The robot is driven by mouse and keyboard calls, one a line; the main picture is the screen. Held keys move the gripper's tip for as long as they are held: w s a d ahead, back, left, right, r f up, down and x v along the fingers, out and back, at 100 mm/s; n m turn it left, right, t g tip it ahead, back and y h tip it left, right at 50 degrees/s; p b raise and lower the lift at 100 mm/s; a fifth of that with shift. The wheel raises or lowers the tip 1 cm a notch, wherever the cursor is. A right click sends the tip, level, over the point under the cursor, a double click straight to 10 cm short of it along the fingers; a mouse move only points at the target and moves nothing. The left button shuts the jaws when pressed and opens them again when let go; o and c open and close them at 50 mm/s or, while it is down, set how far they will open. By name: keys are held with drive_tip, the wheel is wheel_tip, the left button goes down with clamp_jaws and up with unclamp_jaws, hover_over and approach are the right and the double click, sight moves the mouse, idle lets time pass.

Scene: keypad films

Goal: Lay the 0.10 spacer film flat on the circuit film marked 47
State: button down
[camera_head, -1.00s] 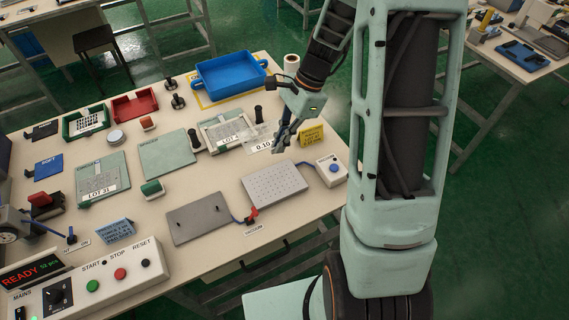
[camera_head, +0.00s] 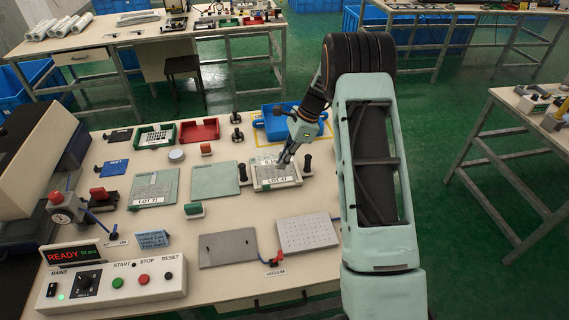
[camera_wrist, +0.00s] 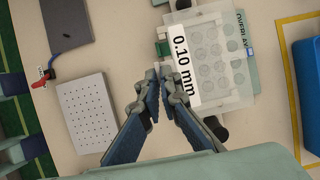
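The 0.10 spacer film is a clear sheet with a white strip reading 0.10 mm (camera_wrist: 187,62), in the wrist view. My gripper (camera_wrist: 159,72) has its tips almost together at the edge of that strip and appears shut on the film there.
Black handles (camera_head: 307,166) stand beside the fixture. A perforated plate (camera_head: 307,233) and a grey plate (camera_head: 228,249) lie in front. A plain green sheet (camera_head: 215,181) lies to the left. A blue tray (camera_head: 277,124) stands behind.

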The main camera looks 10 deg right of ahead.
drive_tip(key=shift+f, duration=0.1)
idle(0.3)
drive_tip(key=shift+f+b, duration=2.55)
drive_tip(key=shift+f, duration=1.45)
drive_tip(key=shift+f+b, duration=0.3)
drive_tip(key=shift+f, duration=0.2)
drive_tip(key=c, duration=2.1)
unclamp_jaws()
drive_tip(key=v, duration=1.2)
drive_tip(key=shift+s, duration=0.1)
